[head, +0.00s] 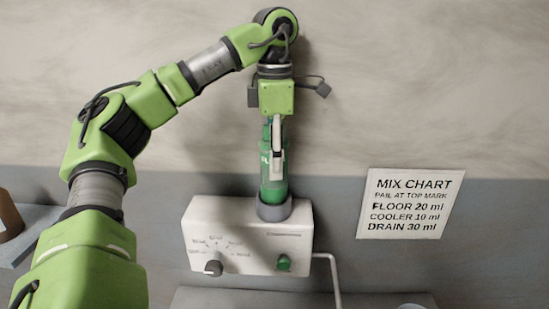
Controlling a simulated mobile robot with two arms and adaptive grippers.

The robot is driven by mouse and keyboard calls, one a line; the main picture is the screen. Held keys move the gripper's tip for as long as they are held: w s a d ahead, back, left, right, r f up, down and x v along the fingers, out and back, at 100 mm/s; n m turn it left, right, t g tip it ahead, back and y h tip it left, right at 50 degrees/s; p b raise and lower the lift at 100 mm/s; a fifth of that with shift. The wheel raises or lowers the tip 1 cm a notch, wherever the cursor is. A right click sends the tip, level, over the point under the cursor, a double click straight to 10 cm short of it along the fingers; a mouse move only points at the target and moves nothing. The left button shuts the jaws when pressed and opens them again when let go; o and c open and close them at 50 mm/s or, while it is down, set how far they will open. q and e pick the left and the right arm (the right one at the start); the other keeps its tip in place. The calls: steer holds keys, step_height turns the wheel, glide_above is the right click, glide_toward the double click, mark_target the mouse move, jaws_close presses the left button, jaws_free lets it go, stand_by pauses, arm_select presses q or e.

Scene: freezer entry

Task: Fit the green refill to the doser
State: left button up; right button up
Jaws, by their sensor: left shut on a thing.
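The doser (205,240) is a white box on the wall with a grey dial at its lower left, a green knob at its lower right and a grey collar (274,209) on top. The green refill (272,190) is a green bottle standing upright, its lower end at the collar. I cannot tell how deep it sits in the collar. My left gripper (277,155) comes down from above and is shut on the refill's upper part, hiding some of it. My right gripper is not in view.
A sign headed MIX CHART (411,204) is on the wall to the right of the doser. A white pipe (334,275) runs down from the doser's right side. A grey surface (215,298) lies below. A grey shelf (30,225) with a brown object (8,217) is at the left edge.

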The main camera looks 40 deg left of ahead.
arm_select(q)
steer(key=shift+f+b, duration=1.4)
steer(key=shift+f, duration=0.6)
steer(key=o, duration=1.3)
steer(key=shift+r, duration=0.1)
steer(key=shift+r, duration=0.6)
step_height(320, 180, up, 11)
steer(key=shift+f, duration=0.15)
steer(key=shift+s+d+f, duration=0.1)
steer(key=shift+s, duration=0.05)
